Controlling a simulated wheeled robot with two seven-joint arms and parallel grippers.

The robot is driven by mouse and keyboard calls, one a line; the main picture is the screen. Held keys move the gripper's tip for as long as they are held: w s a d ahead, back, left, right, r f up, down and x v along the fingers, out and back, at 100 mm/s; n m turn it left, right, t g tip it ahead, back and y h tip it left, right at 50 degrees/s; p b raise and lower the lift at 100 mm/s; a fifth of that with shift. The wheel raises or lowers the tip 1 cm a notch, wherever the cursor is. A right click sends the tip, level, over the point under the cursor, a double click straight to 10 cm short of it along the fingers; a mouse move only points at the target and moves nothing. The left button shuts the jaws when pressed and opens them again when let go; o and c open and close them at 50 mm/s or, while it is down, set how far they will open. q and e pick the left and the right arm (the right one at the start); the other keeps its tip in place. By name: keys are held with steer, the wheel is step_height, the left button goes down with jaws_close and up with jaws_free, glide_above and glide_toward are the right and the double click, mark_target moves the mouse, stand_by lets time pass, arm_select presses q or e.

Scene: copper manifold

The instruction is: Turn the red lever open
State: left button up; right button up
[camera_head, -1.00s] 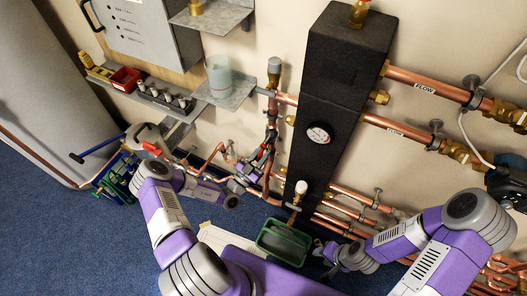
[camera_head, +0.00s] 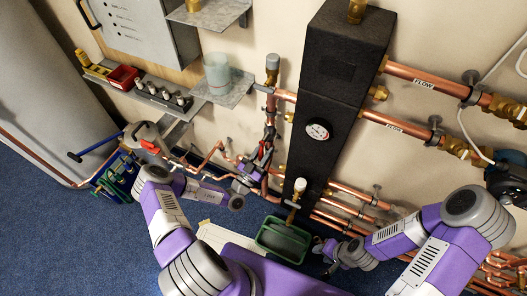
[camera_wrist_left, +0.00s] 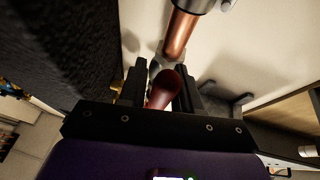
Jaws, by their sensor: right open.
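The red lever (camera_wrist_left: 163,88) shows in the left wrist view between the two fingers of my left gripper (camera_wrist_left: 159,85). Its near end runs down towards the palm, and the grey fitting and copper pipe (camera_wrist_left: 179,35) are beyond it. Whether the fingers press on the lever is not clear. In the head view my left gripper (camera_head: 254,168) is at the vertical copper pipe left of the black block, and the lever is small and partly hidden there. My right gripper (camera_head: 325,249) is low, beside the green tray, open and apart from the lever.
A black insulated block (camera_head: 338,90) with a gauge stands right of the lever. A green tray (camera_head: 263,243) is below it. Copper pipes (camera_head: 425,83) run along the wall to the right. A grey shelf (camera_head: 228,91) with a translucent cup (camera_head: 217,75) is up to the left.

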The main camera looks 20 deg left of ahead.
mark_target(260, 159)
arm_select(q)
steer(key=shift+o, duration=0.7)
steer(key=p+v, duration=0.1)
steer(key=v, duration=0.6)
steer(key=shift+s+f, duration=0.1)
steer(key=shift+s, duration=0.2)
